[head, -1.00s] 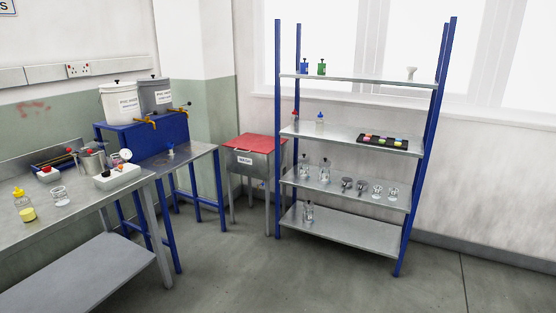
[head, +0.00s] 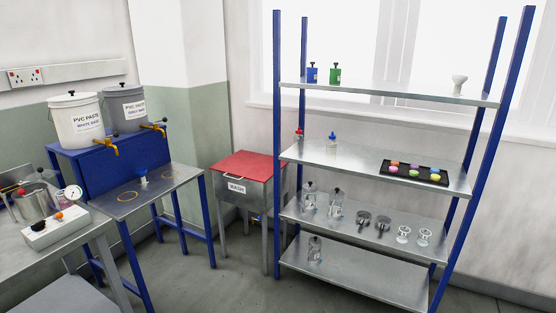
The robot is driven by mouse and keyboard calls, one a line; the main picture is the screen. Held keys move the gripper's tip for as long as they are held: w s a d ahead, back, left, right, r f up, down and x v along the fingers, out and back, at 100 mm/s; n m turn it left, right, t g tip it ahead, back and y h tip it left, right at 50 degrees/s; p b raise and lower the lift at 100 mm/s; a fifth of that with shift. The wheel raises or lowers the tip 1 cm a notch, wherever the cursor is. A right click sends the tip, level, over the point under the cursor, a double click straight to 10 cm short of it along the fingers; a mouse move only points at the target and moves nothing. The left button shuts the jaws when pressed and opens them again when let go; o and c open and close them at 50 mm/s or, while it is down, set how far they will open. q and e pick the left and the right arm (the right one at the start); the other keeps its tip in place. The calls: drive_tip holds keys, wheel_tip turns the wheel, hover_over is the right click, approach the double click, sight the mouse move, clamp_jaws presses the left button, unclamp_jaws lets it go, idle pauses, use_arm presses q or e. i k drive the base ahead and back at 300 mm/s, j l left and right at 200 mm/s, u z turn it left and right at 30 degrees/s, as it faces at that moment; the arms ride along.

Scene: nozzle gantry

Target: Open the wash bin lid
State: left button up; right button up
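The wash bin (head: 243,195) is a grey metal box on legs with a white WASH label on its front. It stands in the corner between the blue bench and the shelf rack. Its red lid (head: 247,165) lies flat on top and looks shut. The rack's left post stands close to the bin's right side. Neither of my grippers shows in the head view.
The shelf rack (head: 385,158) with bottles and small parts stands right of the bin. The blue-legged bench (head: 150,192) with two paste buckets (head: 78,120) is to its left. A steel table (head: 60,246) fills the lower left. Bare floor (head: 200,285) lies in front.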

sight(257, 167)
drive_tip(key=i, duration=2.7)
drive_tip(key=l+z, duration=0.05)
drive_tip(key=l, duration=0.05)
